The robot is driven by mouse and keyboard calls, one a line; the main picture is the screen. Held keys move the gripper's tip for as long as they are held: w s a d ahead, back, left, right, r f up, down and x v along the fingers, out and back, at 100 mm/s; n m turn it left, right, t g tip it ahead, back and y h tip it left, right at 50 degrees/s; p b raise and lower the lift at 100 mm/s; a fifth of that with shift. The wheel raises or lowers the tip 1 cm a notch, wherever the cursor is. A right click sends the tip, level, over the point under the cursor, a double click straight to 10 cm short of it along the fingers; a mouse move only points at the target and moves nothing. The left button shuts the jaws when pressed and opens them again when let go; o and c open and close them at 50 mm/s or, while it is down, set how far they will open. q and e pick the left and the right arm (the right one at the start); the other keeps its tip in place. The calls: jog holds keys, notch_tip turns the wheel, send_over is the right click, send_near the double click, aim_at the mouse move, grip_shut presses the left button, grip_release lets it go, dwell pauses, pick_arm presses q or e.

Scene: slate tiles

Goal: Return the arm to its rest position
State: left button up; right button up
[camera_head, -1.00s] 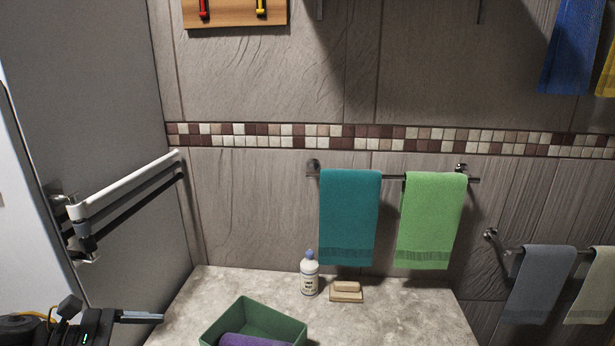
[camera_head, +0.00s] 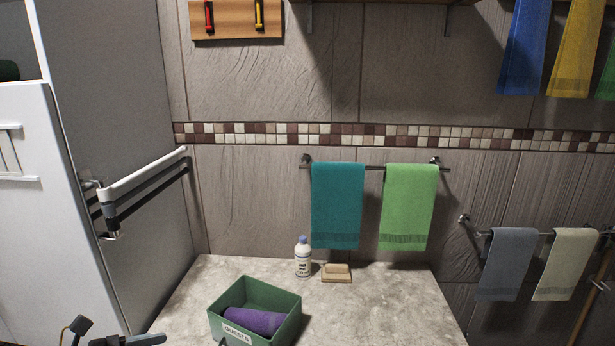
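My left gripper (camera_head: 135,340) shows only partly at the bottom left edge, to the left of the counter's front. It is seen from the side, so I cannot tell whether it is open or shut. No object shows in it. The green bin (camera_head: 289,316) with a "GUESTS" label stands on the counter to its right, apart from it. A rolled purple towel (camera_head: 256,320) lies in the bin. My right gripper is not in view.
The stone counter (camera_head: 385,300) holds a white bottle (camera_head: 303,260) and a tan block (camera_head: 336,272) near the wall. Teal (camera_head: 337,205) and green (camera_head: 408,205) towels hang on a bar behind. Folding rails (camera_head: 145,180) stick out at the left. The counter's right side is clear.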

pick_arm(q)
notch_tip(320, 180, down, 12)
jog(key=s+n+t+y, duration=0.35)
jog(key=n+y, duration=0.45)
jog(key=n, duration=1.6)
jog(key=s+d+f+n+g+y, duration=0.2)
jog(key=s+f+n+g, duration=0.3)
jog(key=s+n, duration=0.45)
jog(key=s+d+f+n+g+y, duration=0.1)
jog(key=s+f+n+g, duration=0.3)
jog(key=s+f+n, duration=0.55)
notch_tip(320, 180, down, 21)
jog(key=s+a+f+g, duration=0.2)
jog(key=s+f, duration=1.4)
jog(key=shift+s+a+f+y, duration=0.2)
jog(key=shift+a+f+y, duration=0.1)
jog(key=shift+a+f, duration=0.1)
